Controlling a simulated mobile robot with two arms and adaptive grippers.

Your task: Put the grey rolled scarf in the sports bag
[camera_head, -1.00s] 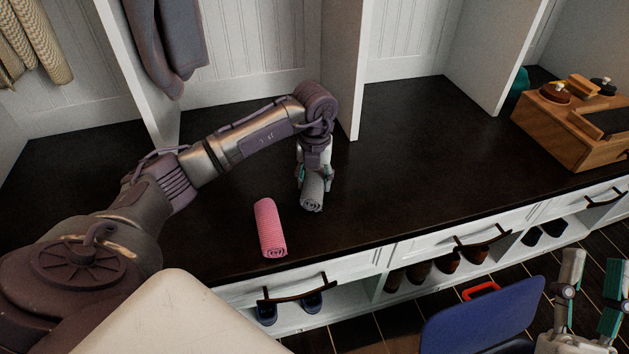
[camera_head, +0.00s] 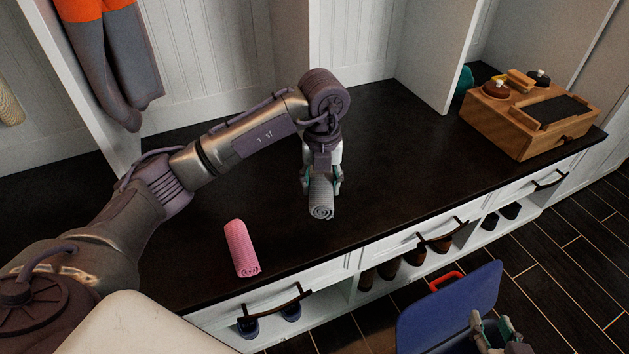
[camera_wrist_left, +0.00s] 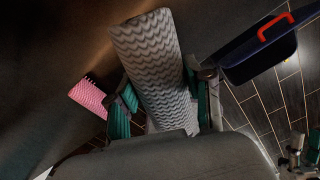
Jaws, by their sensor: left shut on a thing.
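The grey rolled scarf (camera_head: 321,199) is in my left gripper (camera_head: 322,184), above the dark bench top in the head view. The gripper is shut on it, one finger on each side. In the left wrist view the scarf (camera_wrist_left: 155,65) fills the middle between the teal-padded fingers (camera_wrist_left: 160,110). A blue bag with a red handle (camera_head: 447,308), likely the sports bag, is at the lower right below the bench front; its inside is not visible. It also shows in the left wrist view (camera_wrist_left: 258,50). My right gripper (camera_head: 497,335) is partly in view beside the bag, cut off by the frame edge.
A pink rolled towel (camera_head: 241,248) lies on the bench (camera_head: 400,150), left of the scarf. A wooden box (camera_head: 530,115) stands at the bench's far right. Drawers with dark handles (camera_head: 440,235) and shoe cubbies are below the bench edge. The middle right of the bench is clear.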

